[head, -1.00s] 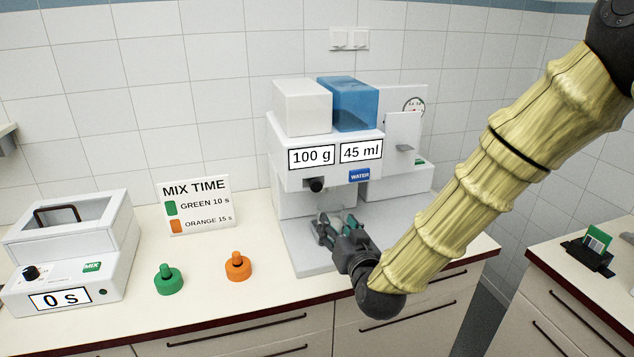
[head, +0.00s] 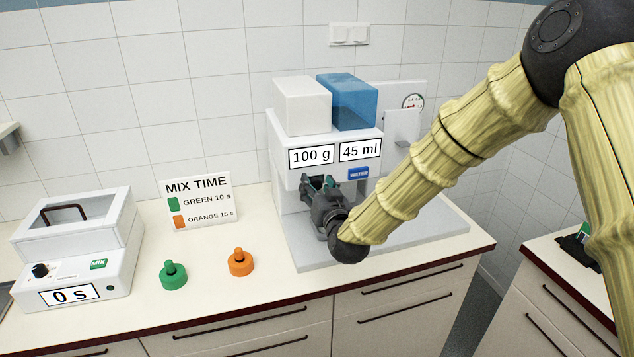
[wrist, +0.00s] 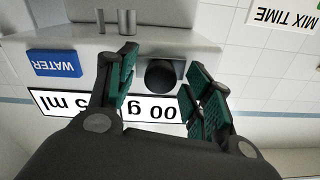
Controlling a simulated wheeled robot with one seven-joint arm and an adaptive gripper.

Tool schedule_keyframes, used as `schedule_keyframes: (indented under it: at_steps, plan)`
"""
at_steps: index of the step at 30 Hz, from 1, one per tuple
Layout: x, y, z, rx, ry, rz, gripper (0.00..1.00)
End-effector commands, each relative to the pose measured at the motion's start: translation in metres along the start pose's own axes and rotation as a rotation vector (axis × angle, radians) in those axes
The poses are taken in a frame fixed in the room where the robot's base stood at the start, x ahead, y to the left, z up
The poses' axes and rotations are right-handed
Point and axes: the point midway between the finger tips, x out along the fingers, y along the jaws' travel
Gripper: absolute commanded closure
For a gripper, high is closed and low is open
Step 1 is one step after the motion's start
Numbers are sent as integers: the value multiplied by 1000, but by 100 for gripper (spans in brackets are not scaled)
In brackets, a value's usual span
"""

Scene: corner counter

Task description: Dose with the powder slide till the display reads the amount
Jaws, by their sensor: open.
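The white dosing machine (head: 289,180) stands on the counter. Its left display (head: 311,156) reads 100 g and its right display (head: 360,150) reads 45 ml. My gripper (head: 321,182) is in front of the machine, just under the left display, and hides the powder slide's black knob in the head view. In the wrist view, which is upside down, the black knob (wrist: 161,76) shows between the open fingers. I cannot tell whether a finger touches it. The blue WATER button (head: 358,173) is right of the gripper.
The mixer (head: 75,268) on the left reads 0 s. A green cap (head: 173,277) and an orange cap (head: 241,263) stand on the counter. A MIX TIME sign (head: 197,201) lists green 10 s and orange 15 s. Front counter between caps and machine is free.

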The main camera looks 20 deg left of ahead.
Motion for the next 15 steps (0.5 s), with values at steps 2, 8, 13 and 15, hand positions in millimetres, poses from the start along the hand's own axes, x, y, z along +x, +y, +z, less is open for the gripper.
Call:
schedule_keyframes:
  at_steps: [2,8,13,15]
  plan:
    - [4,0,0,0,0,0,49]
    - [7,0,1,0,0,0,49]
    - [7,0,1,0,-1,0,54]
    - [6,0,1,0,-1,0,67]
